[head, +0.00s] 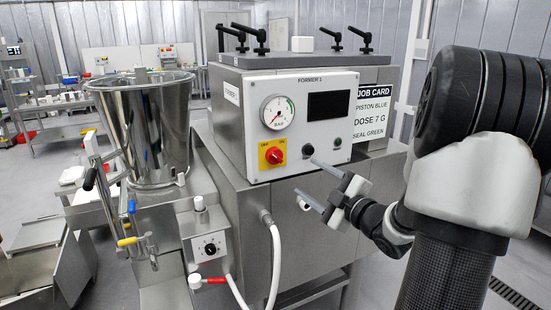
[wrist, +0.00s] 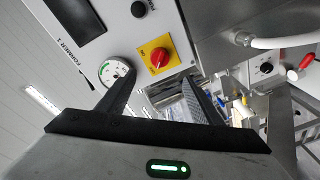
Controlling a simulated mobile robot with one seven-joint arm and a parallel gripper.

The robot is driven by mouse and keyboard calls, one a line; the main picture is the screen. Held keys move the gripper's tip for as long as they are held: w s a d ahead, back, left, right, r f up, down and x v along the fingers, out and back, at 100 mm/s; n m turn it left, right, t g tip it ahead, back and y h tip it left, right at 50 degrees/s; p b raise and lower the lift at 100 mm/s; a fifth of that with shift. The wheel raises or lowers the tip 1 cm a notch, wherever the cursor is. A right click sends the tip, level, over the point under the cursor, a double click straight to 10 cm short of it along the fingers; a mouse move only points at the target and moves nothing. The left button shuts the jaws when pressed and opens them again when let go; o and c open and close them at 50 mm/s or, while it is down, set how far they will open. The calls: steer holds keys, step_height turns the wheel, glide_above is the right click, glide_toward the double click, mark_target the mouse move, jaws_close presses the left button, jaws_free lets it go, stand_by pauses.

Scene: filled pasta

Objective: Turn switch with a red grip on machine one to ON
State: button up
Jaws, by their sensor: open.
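The machine labelled FORMER 1 (head: 305,125) has a white front panel. A switch with a red grip (head: 273,156) on a yellow plate sits at the panel's lower left, below the gauge; its small labels appear to read OFF and ON. I cannot clearly tell which one the grip points to. In the wrist view the red grip (wrist: 160,58) shows just beyond the fingertips, roughly between them. My gripper (head: 305,178) is open and empty, in front of the panel's lower edge, right of and below the switch. It stands apart from the switch. In the wrist view both fingers (wrist: 158,82) are spread.
A pressure gauge (head: 277,112), a dark screen (head: 328,105) and black and green buttons (head: 308,149) share the panel. A white hose (head: 275,255) and a dial box (head: 208,246) stand lower left. A steel hopper (head: 150,130) is at left.

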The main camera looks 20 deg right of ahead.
mark_target(278, 158)
steer(key=w, duration=0.5)
steer(key=w+a+p, duration=0.1)
steer(key=w, duration=0.4)
steer(key=w+a+p, duration=0.1)
steer(key=w, duration=0.4)
steer(key=shift+a, duration=0.1)
steer(key=shift+c, duration=0.3)
steer(key=c, duration=1)
